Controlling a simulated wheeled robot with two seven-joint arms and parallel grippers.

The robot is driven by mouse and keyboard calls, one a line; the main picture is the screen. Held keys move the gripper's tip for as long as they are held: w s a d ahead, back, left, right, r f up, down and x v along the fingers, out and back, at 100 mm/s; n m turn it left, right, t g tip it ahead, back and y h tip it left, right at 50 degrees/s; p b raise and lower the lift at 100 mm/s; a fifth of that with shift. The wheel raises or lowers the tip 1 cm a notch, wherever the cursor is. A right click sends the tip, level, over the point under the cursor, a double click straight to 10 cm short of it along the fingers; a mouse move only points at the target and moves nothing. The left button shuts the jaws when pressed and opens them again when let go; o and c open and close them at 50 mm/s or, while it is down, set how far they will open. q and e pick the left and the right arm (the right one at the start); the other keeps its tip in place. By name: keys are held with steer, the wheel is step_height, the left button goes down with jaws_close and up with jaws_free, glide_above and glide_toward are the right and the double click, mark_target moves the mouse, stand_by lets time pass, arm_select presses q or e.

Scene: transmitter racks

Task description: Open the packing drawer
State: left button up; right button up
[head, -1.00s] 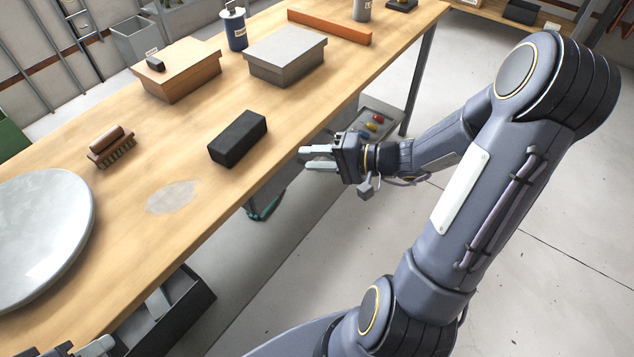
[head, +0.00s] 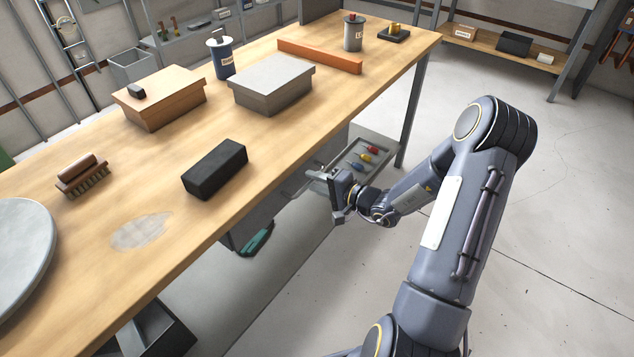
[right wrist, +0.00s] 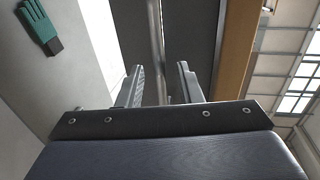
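My right gripper (head: 318,180) is beside the bench's front edge, below the top, its fingers pointing left at the bench. In the right wrist view the two fingers (right wrist: 160,88) are apart. A pale bar (right wrist: 156,45), like a handle, runs between and beyond them, in front of a dark panel (right wrist: 190,35). I cannot tell whether the fingers touch it. Past the gripper, a grey drawer (head: 388,143) stands pulled out with red, yellow and blue-handled tools in it. Which drawer is the packing drawer I cannot tell. My left gripper is out of view.
The wooden bench (head: 200,215) carries a black block (head: 215,168), a grey box (head: 272,84), a cardboard box (head: 160,100) and a brush (head: 82,175). A dark open drawer (head: 170,325) juts out at lower left. A teal glove (head: 257,241) lies low. The floor at right is clear.

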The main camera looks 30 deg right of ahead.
jaws_close()
stand_by(0.3)
steer(key=f+b+v, duration=0.2)
steer(key=b+v, duration=0.2)
steer(key=v, duration=0.8)
steer(key=s+f+b+v, duration=0.1)
steer(key=f+b+v, duration=0.2)
steer(key=v, duration=1)
steer(key=shift+s+d+f+b, duration=0.2)
steer(key=shift+s+d+b, duration=0.1)
steer(key=shift+d+b, duration=0.2)
